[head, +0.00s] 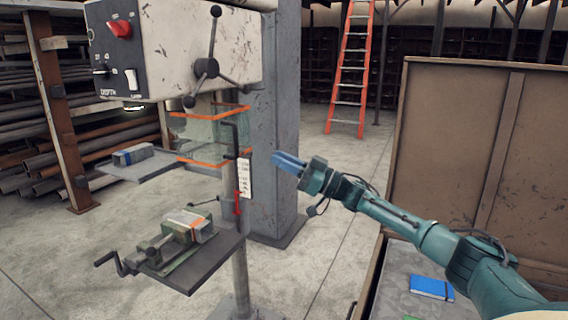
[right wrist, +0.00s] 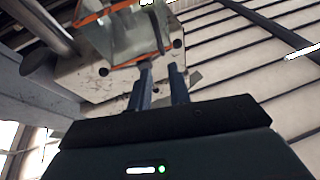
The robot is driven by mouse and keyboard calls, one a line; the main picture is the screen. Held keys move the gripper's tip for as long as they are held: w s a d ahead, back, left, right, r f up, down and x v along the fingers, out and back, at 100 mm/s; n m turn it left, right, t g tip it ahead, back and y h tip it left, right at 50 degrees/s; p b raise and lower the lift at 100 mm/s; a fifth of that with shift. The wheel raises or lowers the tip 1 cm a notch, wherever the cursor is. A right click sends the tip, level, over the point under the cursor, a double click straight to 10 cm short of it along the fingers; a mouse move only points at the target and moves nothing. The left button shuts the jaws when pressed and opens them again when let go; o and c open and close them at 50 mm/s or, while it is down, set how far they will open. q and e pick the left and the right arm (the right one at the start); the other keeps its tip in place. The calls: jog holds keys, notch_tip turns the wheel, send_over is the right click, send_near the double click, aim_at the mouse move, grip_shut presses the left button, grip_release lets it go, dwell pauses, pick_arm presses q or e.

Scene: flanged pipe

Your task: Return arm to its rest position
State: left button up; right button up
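My right arm (head: 425,235) reaches in from the lower right of the head view and stretches to the middle. My left arm and gripper are not in view.
A drill press (head: 185,45) with a clear orange-edged guard (head: 210,140) stands left of the gripper. A vise (head: 178,240) sits on its table. A brown open-lidded crate (head: 450,130) with a blue notebook (head: 431,288) is at right. Floor between is clear.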

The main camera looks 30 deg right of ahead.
dwell(0.4)
jog(key=s+a+f+m+h+p, duration=0.1)
jog(key=s+a+f+m+h, duration=0.3)
jog(key=a+f, duration=0.8)
jog(key=s+a+f+h+p, duration=0.1)
jog(key=s+a+f+h, duration=0.1)
jog(key=s+a+f, duration=0.65)
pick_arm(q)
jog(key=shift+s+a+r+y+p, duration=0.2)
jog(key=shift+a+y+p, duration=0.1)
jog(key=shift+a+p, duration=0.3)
pick_arm(e)
jog(key=s+a+f+g+h, duration=0.2)
jog(key=s+f+g+h, duration=0.1)
jog(key=s+f, duration=0.4)
jog(key=s+a+f+m+g+h, duration=0.1)
jog(key=s+f+g+h, duration=0.1)
jog(key=s+f, duration=0.6)
jog(key=s+h, duration=0.1)
jog(key=s, duration=0.4)
jog(key=shift+s+a+f+g, duration=0.25)
jog(key=shift+s+a+g, duration=0.15)
